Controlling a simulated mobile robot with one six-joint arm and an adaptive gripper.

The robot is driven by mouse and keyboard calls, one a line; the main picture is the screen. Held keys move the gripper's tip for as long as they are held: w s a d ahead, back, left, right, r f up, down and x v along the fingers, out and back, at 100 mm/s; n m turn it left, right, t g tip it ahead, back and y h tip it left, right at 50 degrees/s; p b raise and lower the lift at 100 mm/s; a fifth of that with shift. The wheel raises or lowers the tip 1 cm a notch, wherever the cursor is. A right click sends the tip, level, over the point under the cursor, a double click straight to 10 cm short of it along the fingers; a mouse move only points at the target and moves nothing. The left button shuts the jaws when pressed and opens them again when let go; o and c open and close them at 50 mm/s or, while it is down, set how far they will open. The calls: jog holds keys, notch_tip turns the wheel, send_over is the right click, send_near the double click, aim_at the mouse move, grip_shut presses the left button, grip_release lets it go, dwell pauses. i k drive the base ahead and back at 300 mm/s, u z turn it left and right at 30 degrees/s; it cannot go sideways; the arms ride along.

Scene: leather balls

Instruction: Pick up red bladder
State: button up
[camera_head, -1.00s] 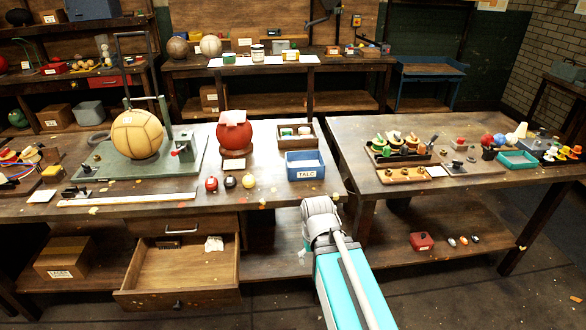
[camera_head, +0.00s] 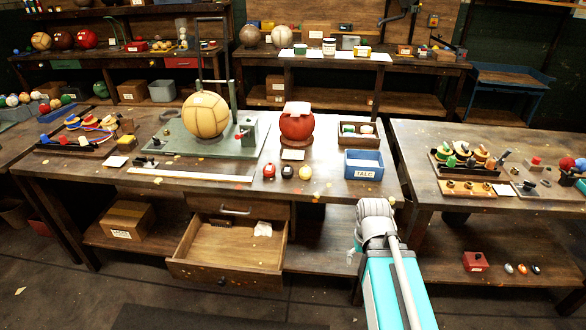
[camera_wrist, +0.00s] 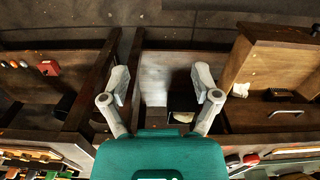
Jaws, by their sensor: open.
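A large round red ball-shaped thing (camera_head: 297,126), perhaps the red bladder, stands on the main workbench (camera_head: 330,188). A pale pink piece lies over its top. A small red item (camera_head: 269,171) sits in front of it, beside a black one and a yellow one. In the wrist view my gripper (camera_wrist: 160,82) is open, its two fingers wide apart with nothing between them. It points down over the lower shelf and floor, at the front of the benches. The red ball-shaped thing is not clearly visible in the wrist view.
A tan ball (camera_head: 205,115) in a metal frame stands left of the red one. A blue TALC box (camera_head: 364,164) and a divided tray (camera_head: 358,134) stand to its right. An open drawer (camera_head: 228,256) juts out below. A second bench (camera_head: 480,205) stands right.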

aim_at(269, 170)
jog(key=u, duration=1.1)
jog(key=i, duration=0.75)
jog(key=z, duration=1.15)
